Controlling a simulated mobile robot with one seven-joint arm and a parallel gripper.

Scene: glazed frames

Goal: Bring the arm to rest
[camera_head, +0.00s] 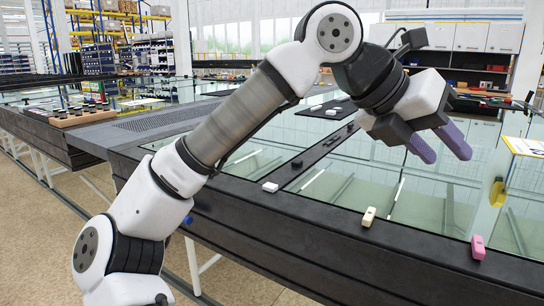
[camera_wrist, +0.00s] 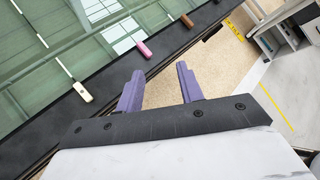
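My arm reaches up and over from the lower left in the head view, bent at a high elbow. My gripper (camera_head: 441,151) is in the air above the glazed frame (camera_head: 300,208), clear of every surface. Its two purple fingers are apart with nothing between them. In the wrist view my gripper (camera_wrist: 161,85) also shows open and empty, with bare floor between the fingers.
A pale yellow block (camera_head: 368,217), a pink block (camera_head: 478,247) and a white block (camera_head: 270,187) sit on the dark frame edge. The wrist view also shows a brown block (camera_wrist: 187,20). A tray of small items (camera_head: 82,116) stands at left. Floor at lower left is clear.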

